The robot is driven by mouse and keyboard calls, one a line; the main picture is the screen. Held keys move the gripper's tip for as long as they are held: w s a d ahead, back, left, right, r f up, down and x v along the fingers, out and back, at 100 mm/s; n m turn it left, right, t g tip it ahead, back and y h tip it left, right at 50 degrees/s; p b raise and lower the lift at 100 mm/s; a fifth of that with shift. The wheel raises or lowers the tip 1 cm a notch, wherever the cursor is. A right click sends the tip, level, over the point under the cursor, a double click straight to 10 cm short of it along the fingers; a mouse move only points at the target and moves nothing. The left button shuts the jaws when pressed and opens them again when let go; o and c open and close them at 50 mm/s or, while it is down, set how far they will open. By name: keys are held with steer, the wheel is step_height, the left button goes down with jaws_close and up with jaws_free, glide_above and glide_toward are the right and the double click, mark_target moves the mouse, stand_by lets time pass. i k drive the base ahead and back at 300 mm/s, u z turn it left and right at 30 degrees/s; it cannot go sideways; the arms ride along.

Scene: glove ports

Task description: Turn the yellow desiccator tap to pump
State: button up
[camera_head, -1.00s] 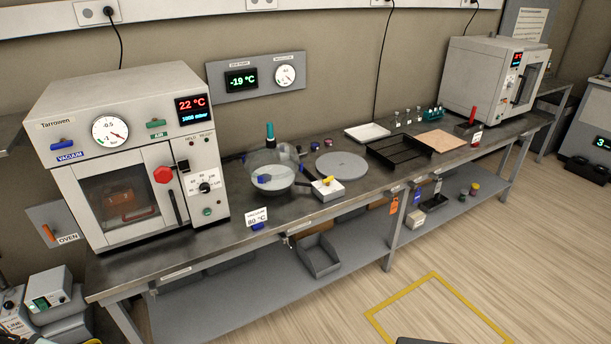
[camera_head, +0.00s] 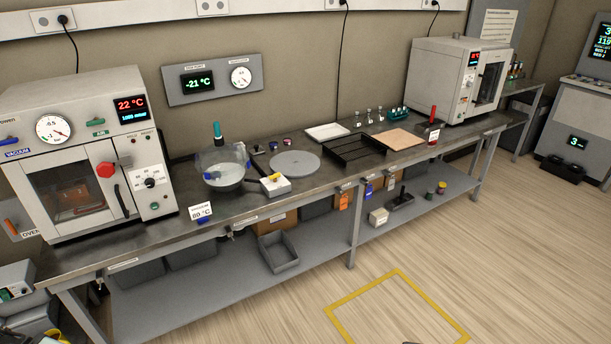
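The yellow tap (camera_head: 273,178) sits on top of a small white block (camera_head: 277,188) near the front of the steel bench. It is small in the picture, and I cannot read which mark it points to. The glass desiccator (camera_head: 221,170), a rounded clear vessel with a teal top, stands just left of the block. A dark piece, perhaps a hose or handle, lies between the desiccator and the block. My gripper is not in view.
The vacuum oven (camera_head: 93,160) stands at the bench's left end. A grey round plate (camera_head: 295,164) lies behind the block, and a black rack (camera_head: 352,150) stands to the right. A small 80 °C sign (camera_head: 202,211) stands at the front edge. The wooden floor (camera_head: 480,235) before the bench is clear.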

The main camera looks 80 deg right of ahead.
mark_target(274, 176)
steer(key=z, duration=1.2)
steer(key=i, duration=0.3)
steer(key=u, duration=0.2)
